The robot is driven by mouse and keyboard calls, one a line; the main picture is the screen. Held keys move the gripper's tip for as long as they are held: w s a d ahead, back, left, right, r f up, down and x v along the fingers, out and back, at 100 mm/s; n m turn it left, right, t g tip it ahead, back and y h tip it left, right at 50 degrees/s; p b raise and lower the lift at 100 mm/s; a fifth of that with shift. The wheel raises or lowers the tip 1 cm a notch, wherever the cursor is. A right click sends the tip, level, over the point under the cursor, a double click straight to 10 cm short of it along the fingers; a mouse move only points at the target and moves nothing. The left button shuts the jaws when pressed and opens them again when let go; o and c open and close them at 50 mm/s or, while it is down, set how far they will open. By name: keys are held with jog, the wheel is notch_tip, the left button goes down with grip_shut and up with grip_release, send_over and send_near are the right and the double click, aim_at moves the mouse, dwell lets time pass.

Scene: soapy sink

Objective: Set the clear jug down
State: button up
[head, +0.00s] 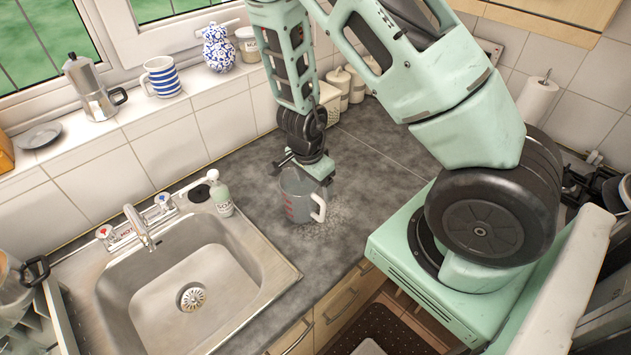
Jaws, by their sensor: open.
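The clear jug (297,200) stands upright on the grey countertop (372,190), to the right of the sink. It has red measuring marks on its side and a pale handle on the right. My gripper (304,172) is right above the jug, pointing down, with its open fingers at the jug's rim. The fingers hide part of the rim, and I cannot tell whether they touch it.
A steel sink (196,285) with a tap (139,226) lies to the left, empty. A soap bottle (221,198) stands between sink and jug. White canisters (338,88) stand at the back by the wall. Countertop right of the jug is clear.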

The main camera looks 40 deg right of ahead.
jog(key=s+a+r+n+y, duration=0.25)
jog(key=a+r+n, duration=0.4)
jog(key=a, duration=0.35)
jog(key=s+a+r+n+y, duration=0.25)
jog(key=a+r+n, duration=0.25)
jog(key=a+r, duration=0.4)
jog(key=s+a+r+n+h, duration=0.2)
jog(key=s+a+r+n, duration=0.2)
jog(key=s+r+n, duration=0.4)
jog(key=s+n, duration=0.4)
jog(key=n, duration=0.2)
jog(key=shift+s+r+h+p, duration=0.15)
jog(key=shift+r+h+p, duration=0.05)
jog(key=shift+h+p, duration=0.15)
jog(key=shift+a, duration=0.1)
notch_tip(320, 180, down, 21)
jog(key=b, duration=2.1)
jog(key=shift+d, duration=0.2)
